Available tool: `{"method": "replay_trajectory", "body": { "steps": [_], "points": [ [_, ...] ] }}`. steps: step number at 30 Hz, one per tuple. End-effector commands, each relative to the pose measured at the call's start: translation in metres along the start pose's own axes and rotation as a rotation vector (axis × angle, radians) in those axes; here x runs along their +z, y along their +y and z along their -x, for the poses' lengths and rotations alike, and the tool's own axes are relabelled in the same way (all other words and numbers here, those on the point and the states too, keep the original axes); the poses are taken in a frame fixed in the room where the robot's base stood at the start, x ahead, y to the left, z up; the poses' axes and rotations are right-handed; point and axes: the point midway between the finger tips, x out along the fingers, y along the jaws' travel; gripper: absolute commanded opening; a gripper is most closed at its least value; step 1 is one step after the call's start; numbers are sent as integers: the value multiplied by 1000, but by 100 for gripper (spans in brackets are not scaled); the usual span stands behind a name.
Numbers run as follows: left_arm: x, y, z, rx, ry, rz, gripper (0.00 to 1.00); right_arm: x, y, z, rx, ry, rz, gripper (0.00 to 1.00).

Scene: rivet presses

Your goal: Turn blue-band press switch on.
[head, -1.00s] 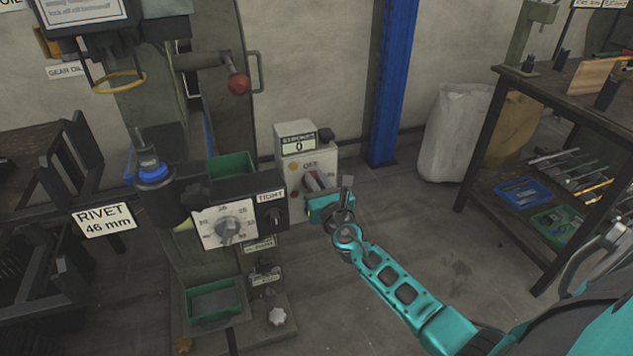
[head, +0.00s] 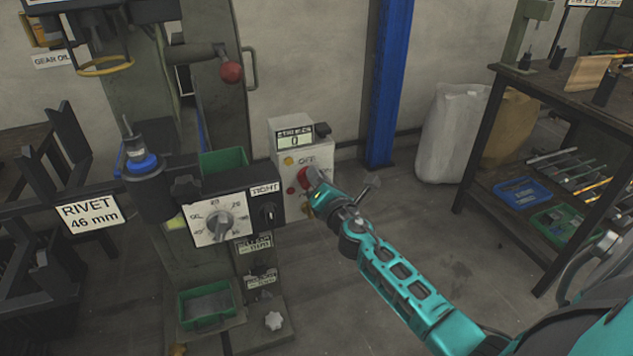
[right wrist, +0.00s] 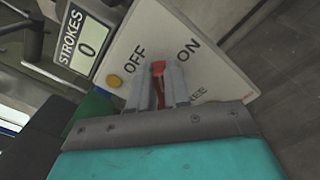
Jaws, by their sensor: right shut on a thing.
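The press with a blue band (head: 141,164) on its post stands at the left in the head view. Its white switch box (head: 318,155) is behind it, with a counter reading 0 and a red switch (head: 304,176). In the right wrist view the red switch (right wrist: 158,68) shows between my fingers, near the gap between the OFF and ON labels. Its exact setting is hard to tell. My right gripper (head: 313,180) is at the box, shut on the red switch; its fingertips (right wrist: 158,85) hide part of it. My left gripper is not in view.
A dial box (head: 235,207) and a green bin (head: 210,303) sit on the press in front of the switch box. A blue column (head: 388,85) stands right of it. A workbench (head: 485,140) is at the right. The floor between is clear.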

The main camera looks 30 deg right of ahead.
Motion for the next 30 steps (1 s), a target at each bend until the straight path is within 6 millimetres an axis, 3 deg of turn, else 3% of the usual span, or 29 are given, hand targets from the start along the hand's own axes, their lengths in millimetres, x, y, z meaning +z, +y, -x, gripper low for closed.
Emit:
{"method": "replay_trajectory", "body": {
  "steps": [18,30],
  "points": [
    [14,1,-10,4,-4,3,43,-4,-11,0,-1,0,-570,0],
    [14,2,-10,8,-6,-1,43,-7,-14,0,-1,0,-794,0]
  ]
}}
